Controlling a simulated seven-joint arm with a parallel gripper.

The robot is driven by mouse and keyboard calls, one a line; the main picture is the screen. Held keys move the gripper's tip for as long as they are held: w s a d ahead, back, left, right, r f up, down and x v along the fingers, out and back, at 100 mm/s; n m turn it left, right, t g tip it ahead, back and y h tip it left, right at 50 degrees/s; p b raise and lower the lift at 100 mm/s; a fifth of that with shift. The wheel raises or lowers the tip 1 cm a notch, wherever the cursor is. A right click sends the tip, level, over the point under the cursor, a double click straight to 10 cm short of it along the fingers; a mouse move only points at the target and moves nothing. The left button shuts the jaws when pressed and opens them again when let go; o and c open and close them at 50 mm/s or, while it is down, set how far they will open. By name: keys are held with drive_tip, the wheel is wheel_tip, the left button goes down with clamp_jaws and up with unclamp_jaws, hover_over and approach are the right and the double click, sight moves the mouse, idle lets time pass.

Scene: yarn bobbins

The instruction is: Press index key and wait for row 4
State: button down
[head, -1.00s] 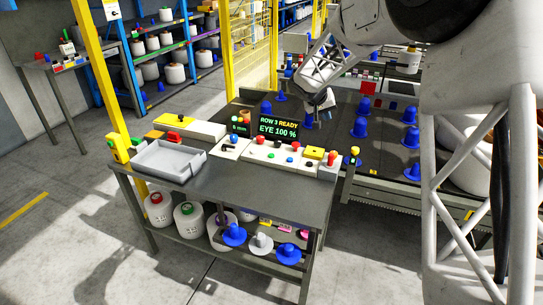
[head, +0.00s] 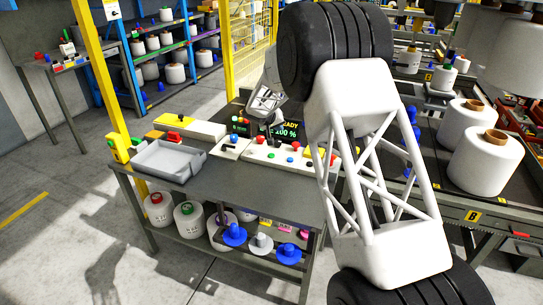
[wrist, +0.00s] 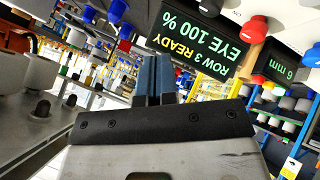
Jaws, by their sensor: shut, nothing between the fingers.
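The control panel (head: 262,158) is a pale box along the back edge of the grey table. Which one is the index key I cannot tell. The dark display (head: 292,131) behind it is partly hidden by my arm; in the wrist view the display (wrist: 190,45) is upside down and reads ROW 3 READY, EYE 100 %. My gripper (head: 274,143) is shut and empty at the panel's back, in front of the display; contact cannot be told. Its fingers (wrist: 153,78) show together in the wrist view.
A grey tray (head: 168,160) stands on the table's left, beside a yellow post (head: 103,75). The table's front is clear. White yarn bobbins (head: 487,160) stand on the conveyor at right. My arm hides much of the conveyor. A lower shelf holds bobbins and blue cones (head: 234,235).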

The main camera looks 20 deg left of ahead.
hover_over(270, 154)
wheel_tip(270, 154, down, 3)
drive_tip(key=shift+s+d+f+t, duration=0.1)
drive_tip(key=shift+s+t, duration=0.05)
drive_tip(key=shift+t, duration=0.15)
drive_tip(key=shift+f, duration=0.1)
drive_tip(key=shift+f, duration=4.3)
drive_tip(key=shift+f, duration=0.95)
idle(0.4)
drive_tip(key=shift+r, duration=0.95)
